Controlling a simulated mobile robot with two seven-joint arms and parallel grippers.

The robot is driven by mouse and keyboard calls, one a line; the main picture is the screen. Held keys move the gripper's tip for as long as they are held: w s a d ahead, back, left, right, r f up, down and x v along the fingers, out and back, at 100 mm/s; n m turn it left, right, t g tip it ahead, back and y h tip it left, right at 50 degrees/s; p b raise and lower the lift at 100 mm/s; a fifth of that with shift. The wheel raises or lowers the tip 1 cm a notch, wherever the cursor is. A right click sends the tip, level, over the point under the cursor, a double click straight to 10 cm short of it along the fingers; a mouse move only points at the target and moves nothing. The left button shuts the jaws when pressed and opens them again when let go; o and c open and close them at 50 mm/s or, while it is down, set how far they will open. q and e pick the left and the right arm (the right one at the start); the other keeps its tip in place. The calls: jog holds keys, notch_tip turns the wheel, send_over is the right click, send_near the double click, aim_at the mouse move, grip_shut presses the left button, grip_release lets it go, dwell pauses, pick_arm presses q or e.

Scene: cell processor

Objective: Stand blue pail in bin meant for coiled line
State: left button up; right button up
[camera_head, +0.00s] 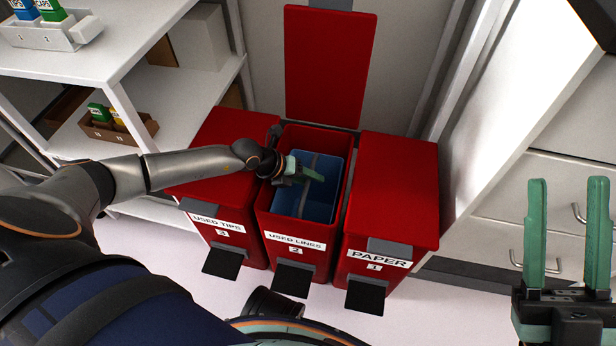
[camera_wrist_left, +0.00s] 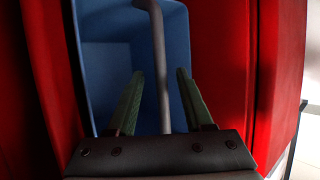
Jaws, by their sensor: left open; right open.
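The blue pail (camera_head: 323,203) sits inside the open middle red bin (camera_head: 264,205), whose label reads "USED LINES 2". The pail looks upright, with a grey handle across its top. My left gripper (camera_head: 310,175) is over the pail at the bin's mouth. In the left wrist view the open fingers of the left gripper (camera_wrist_left: 157,100) stand on either side of the pail's grey handle (camera_wrist_left: 158,60), apart from it. The blue pail (camera_wrist_left: 108,75) fills the space behind them. The pail's base is hidden. My right gripper (camera_head: 565,235) is open and empty at the right.
Closed red bins stand on both sides, "USED TIPS 3" (camera_head: 205,150) and "PAPER 1" (camera_head: 395,190). The middle bin's lid (camera_head: 330,65) is raised. White shelves (camera_head: 180,100) stand at the left, drawers (camera_head: 500,190) at the right.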

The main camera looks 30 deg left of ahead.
pick_arm(q)
jog(key=p+v, duration=0.6)
jog(key=v, duration=0.6)
jog(key=shift+r+p, duration=0.25)
jog(key=shift+p, duration=0.05)
pick_arm(e)
notch_tip(320, 180, up, 8)
jog(key=shift+s+d+f+t, duration=0.2)
jog(key=shift+s+d+t, duration=0.05)
jog(key=shift+d+t, duration=0.1)
pick_arm(q)
jog(key=shift+s, duration=0.1)
pick_arm(e)
jog(key=shift+d, duration=0.1)
